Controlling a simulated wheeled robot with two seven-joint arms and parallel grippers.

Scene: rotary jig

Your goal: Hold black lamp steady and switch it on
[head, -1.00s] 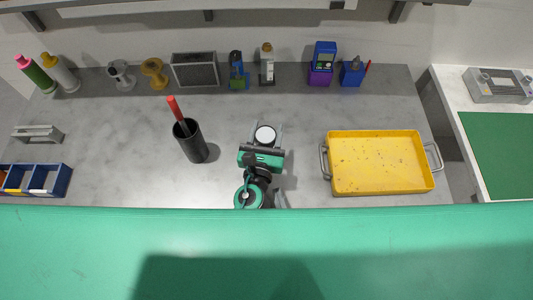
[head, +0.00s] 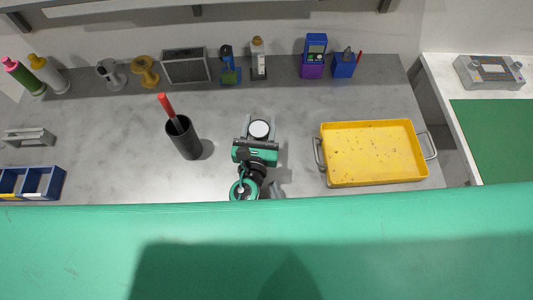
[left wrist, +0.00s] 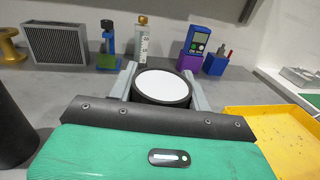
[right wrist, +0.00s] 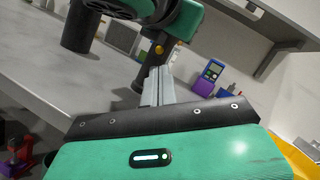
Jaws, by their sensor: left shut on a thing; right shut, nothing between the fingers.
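The black lamp (left wrist: 161,87) is a short black cylinder with a round white face pointing up. In the left wrist view it sits between the two grey fingers of my left gripper (left wrist: 163,84), which is shut on its sides. It also shows in the head view (head: 259,129) at mid-table, at the far end of my left gripper (head: 260,127). The lamp's switch is not visible. My right gripper (right wrist: 159,84) is shut and empty, its grey fingers together. In the head view, its fingers (head: 277,189) show near the table's front edge, nearer than the lamp and apart from it.
A dark cup (head: 184,139) with a red-handled tool stands left of the lamp. A yellow tray (head: 373,153) lies to the right. A speaker-like box (head: 185,66), bottles and blue devices line the back. Clear table lies between cup and lamp.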

